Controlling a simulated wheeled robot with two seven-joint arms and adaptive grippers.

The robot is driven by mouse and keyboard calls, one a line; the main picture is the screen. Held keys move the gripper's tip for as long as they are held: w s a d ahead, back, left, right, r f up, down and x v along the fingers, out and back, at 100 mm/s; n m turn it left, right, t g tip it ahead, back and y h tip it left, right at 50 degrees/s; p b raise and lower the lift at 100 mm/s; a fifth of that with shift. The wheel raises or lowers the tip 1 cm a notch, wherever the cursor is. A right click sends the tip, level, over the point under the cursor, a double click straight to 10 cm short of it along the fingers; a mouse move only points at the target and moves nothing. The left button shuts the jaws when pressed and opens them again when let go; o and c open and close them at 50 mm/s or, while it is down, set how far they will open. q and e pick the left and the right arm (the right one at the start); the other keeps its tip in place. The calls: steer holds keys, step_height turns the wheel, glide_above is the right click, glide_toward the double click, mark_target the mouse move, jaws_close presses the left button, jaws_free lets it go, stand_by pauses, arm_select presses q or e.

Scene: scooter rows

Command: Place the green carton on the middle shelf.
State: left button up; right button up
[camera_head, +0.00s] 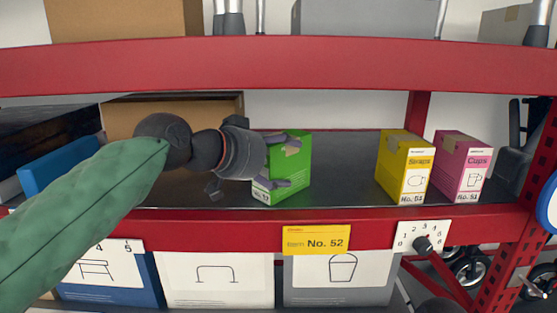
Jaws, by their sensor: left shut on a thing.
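The green carton (301,164) stands upright at the front of the grey middle shelf (343,172), above the yellow "Item No. 52" label (316,240). My left gripper (288,160) reaches in from the left and is shut on the green carton, its fingers across the carton's left side. The carton's base is close to the shelf's front edge; I cannot tell whether it rests fully on the surface. My right gripper does not show.
A yellow carton (405,167) and a pink carton (461,165) stand on the right of the shelf. A blue box (58,159) is at the left. A red beam (300,64) crosses above. Bare shelf lies between the green and yellow cartons.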

arm_select(q)
steer(key=o, duration=1.3)
steer(key=shift+f, duration=0.1)
steer(key=shift+s, duration=0.1)
steer(key=shift+s+a+r, duration=0.1)
steer(key=shift+a+r, duration=0.1)
steer(key=shift+r, duration=0.1)
steer(key=b+v, duration=0.1)
steer(key=v, duration=1)
steer(key=shift+s+b, duration=0.25)
steer(key=shift+b, duration=0.05)
steer(key=shift+a+r, duration=0.1)
